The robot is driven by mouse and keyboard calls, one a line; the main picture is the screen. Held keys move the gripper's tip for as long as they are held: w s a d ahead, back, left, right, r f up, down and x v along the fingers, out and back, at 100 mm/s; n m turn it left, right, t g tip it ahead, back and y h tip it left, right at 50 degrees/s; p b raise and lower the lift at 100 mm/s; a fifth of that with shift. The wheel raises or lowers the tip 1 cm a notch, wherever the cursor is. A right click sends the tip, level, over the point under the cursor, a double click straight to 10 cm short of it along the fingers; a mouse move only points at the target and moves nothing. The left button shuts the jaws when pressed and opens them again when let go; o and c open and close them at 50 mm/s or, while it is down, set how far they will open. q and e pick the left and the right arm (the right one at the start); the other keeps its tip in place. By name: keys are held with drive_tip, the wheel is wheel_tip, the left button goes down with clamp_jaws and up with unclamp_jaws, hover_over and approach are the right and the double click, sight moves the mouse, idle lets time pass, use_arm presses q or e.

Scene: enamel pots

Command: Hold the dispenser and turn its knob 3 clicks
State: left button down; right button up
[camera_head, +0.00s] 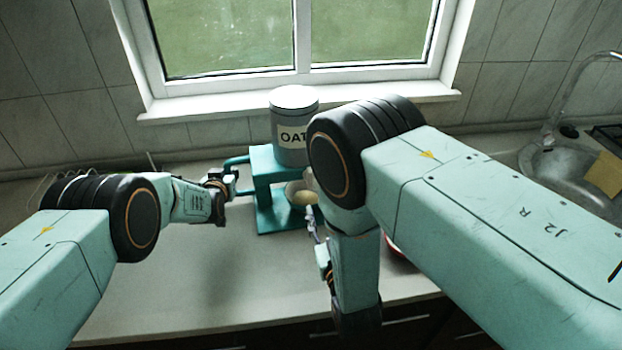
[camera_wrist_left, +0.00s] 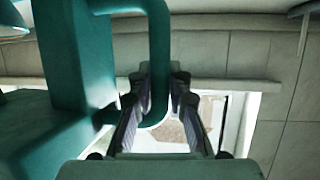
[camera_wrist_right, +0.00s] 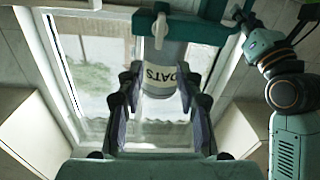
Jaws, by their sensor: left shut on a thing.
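The dispenser is a teal stand (camera_head: 263,190) carrying a grey canister (camera_head: 290,125) labelled OATS, upright on the counter by the window. My left gripper (camera_head: 231,184) is shut on the teal side handle (camera_wrist_left: 158,50), which runs between its fingers in the left wrist view. The pale knob (camera_wrist_right: 160,28) shows at the top of the right wrist view, beyond the fingertips. My right gripper (camera_wrist_right: 162,80) is open and empty, facing the dispenser's front, with the knob apart from its fingers. In the head view my right arm hides part of the stand and canister.
A pale bowl (camera_head: 299,191) sits under the canister within the stand. A red-rimmed item (camera_head: 396,249) is mostly hidden behind my right arm. A sink (camera_head: 560,165) with a tap is at the right. The counter (camera_head: 215,275) in front is clear.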

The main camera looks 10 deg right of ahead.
sight(311, 178)
drive_tip(key=w, duration=1.2)
drive_tip(key=shift+a, duration=0.35)
drive_tip(key=shift+s, duration=0.1)
clamp_jaws()
